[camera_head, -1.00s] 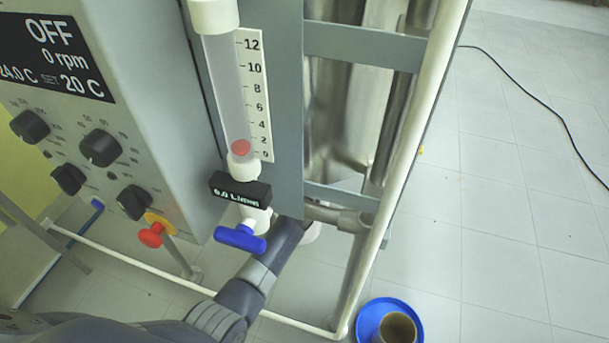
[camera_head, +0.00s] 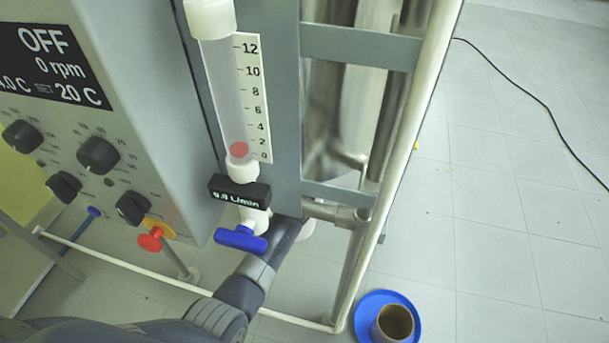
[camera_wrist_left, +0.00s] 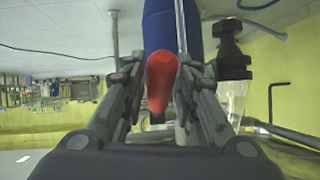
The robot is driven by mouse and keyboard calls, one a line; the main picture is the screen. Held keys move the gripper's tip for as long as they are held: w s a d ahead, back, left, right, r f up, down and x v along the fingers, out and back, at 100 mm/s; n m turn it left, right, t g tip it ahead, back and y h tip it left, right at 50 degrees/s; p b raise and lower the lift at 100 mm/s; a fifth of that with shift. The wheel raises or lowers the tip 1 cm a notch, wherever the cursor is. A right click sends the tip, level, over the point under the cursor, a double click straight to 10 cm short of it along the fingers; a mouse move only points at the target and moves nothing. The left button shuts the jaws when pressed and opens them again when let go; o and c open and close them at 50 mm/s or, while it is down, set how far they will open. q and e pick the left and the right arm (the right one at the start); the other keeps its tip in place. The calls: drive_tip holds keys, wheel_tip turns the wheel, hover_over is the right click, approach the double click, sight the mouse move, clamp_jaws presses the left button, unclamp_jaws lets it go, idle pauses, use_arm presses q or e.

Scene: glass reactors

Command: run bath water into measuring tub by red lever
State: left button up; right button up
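A red lever (camera_wrist_left: 161,78) shows in the left wrist view, in front of a large blue body (camera_wrist_left: 165,25). My left gripper (camera_wrist_left: 161,72) has one finger on each side of this red lever. Whether the fingers press on it is not clear. In the head view my left arm reaches in from the lower left and passes behind the blue valve handle; its gripper is hidden there. Another red lever (camera_head: 150,239) sits under the control panel. A round brown-filled vessel (camera_head: 393,324) stands in a blue dish (camera_head: 364,311) on the floor; I cannot tell whether it is the measuring tub. My right gripper is out of view.
The control panel (camera_head: 100,120) reads OFF. A flowmeter tube (camera_head: 225,95) with a red float near zero stands above the blue valve handle (camera_head: 241,239). A pale frame bar (camera_head: 405,150) rises beside steel piping. Tiled floor at right is clear except for a black cable (camera_head: 545,105).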

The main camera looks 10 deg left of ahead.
use_arm(q)
drive_tip(key=shift+r, duration=0.1)
drive_tip(key=shift+s+r, duration=0.2)
drive_tip(key=shift+s, duration=0.3)
drive_tip(key=s+d, duration=0.1)
drive_tip(key=s, duration=1.2)
drive_tip(key=shift+s+r, duration=0.25)
drive_tip(key=shift+r, duration=0.2)
